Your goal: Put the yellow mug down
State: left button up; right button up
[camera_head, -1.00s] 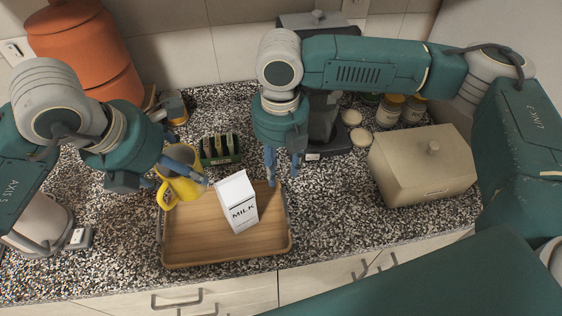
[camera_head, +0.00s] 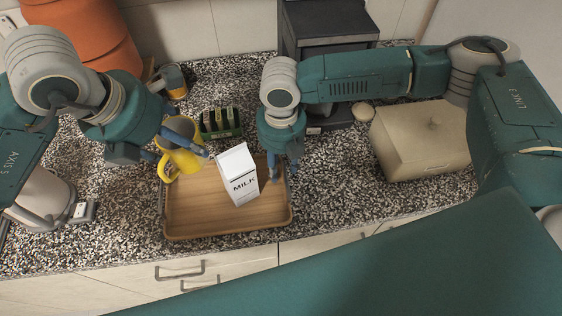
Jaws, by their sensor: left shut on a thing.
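The yellow mug (camera_head: 181,160) is at the left back corner of the wooden tray (camera_head: 200,220). Its handle points to the left and toward the front. My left gripper (camera_head: 180,150) is shut on the mug, with fingers at its rim and side. I cannot tell whether the mug's base touches the tray. A white milk carton (camera_head: 238,175) stands on the tray, to the right of the mug. My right gripper (camera_head: 284,172) points down near the tray's right back corner, beside the carton. Its fingers look apart, with nothing seen between them.
A green rack (camera_head: 220,123) is behind the tray, and a grey and yellow mug (camera_head: 172,80) is farther back. A beige bread box (camera_head: 420,140) is at the right. A grey appliance base (camera_head: 60,205) is at the left. Speckled counter is free right of the tray.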

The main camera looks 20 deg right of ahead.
aim_at(181, 164)
grip_shut()
pick_arm(q)
jog(key=shift+n+y, duration=0.3)
jog(key=shift+n, duration=0.2)
jog(key=f, duration=0.1)
jog(key=s+f, duration=0.1)
jog(key=f, duration=0.1)
jog(key=a+f, duration=0.1)
jog(key=shift+s+f, duration=0.35)
jog(key=shift+f, duration=4.8)
jog(key=o, duration=1.4)
jog(key=shift+f, duration=0.15)
jog(key=shift+o, duration=0.2)
